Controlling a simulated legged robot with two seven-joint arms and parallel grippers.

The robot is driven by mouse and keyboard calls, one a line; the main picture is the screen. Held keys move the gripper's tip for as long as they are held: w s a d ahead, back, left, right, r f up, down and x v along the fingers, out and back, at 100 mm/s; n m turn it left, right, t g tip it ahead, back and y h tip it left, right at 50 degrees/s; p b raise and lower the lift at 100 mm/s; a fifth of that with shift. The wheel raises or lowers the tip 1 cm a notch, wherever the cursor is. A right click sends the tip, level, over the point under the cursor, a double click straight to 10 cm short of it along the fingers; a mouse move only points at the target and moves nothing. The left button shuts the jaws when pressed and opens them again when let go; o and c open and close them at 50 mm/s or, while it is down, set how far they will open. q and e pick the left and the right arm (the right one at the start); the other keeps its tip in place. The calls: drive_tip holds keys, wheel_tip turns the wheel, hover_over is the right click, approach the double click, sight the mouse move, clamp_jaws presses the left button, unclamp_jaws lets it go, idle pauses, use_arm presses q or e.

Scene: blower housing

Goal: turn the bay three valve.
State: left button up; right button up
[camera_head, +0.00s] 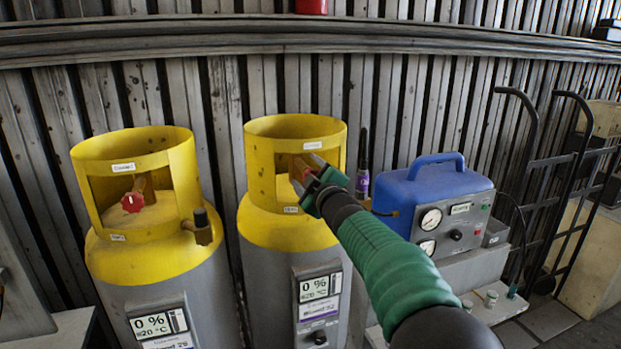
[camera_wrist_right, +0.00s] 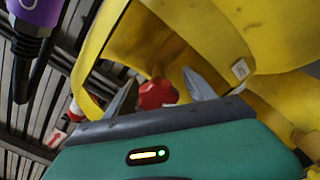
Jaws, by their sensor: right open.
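Two yellow-topped grey cylinders stand side by side, a left one (camera_head: 150,255) and a middle one (camera_head: 290,232). The left cylinder has a red valve knob (camera_head: 132,202) inside its collar. My right gripper (camera_head: 307,172) is at the opening of the middle cylinder's collar, with its fingers pointing in. In the right wrist view, the middle cylinder's red valve knob (camera_wrist_right: 157,94) shows between the two spread fingers, and I see no clear contact. In the head view my gripper mostly hides that knob. I cannot read which bay is three. My left gripper is not in view.
The yellow collar (camera_wrist_right: 210,35) surrounds the fingers closely. A blue and grey machine with gauges (camera_head: 435,200) stands to the right, and a black hand truck (camera_head: 560,180) beyond it. A purple-labelled dark object (camera_head: 362,180) is behind my gripper. A corrugated wall closes the back.

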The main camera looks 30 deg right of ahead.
drive_tip(key=shift+s+a, duration=0.1)
drive_tip(key=shift+s, duration=0.3)
drive_tip(key=b+v, duration=0.3)
drive_tip(key=v, duration=1.3)
drive_tip(key=shift+w+a, duration=0.1)
